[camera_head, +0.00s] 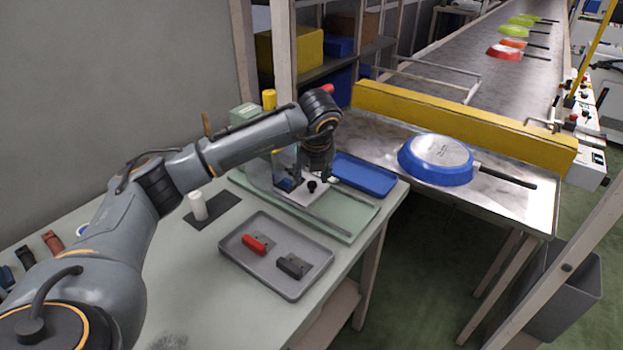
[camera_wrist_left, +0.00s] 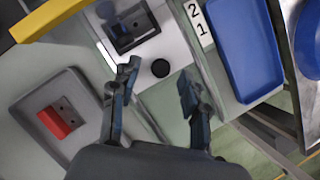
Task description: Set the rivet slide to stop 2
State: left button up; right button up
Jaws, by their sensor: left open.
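The rivet slide is a white plate (camera_wrist_left: 172,40) with a round black knob (camera_wrist_left: 160,68). In the wrist view a label (camera_wrist_left: 198,22) with the numbers 2 and 1 lies beside it. In the head view the knob (camera_head: 312,187) shows on the light plate just below my left gripper (camera_head: 314,176). In the wrist view my left gripper (camera_wrist_left: 157,86) is open, with the knob in line with the gap between its fingertips. I see no contact, and which stop the slide sits at cannot be told.
A grey tray (camera_head: 247,281) with red and black handles lies in front. A blue tray (camera_head: 372,182) lies behind the slide. A blue pan (camera_head: 437,161) rests upside down on the metal table. A white cylinder (camera_head: 198,206) stands on a dark mat to the left.

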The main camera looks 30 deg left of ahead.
pick_arm(q)
jog(key=v, duration=1)
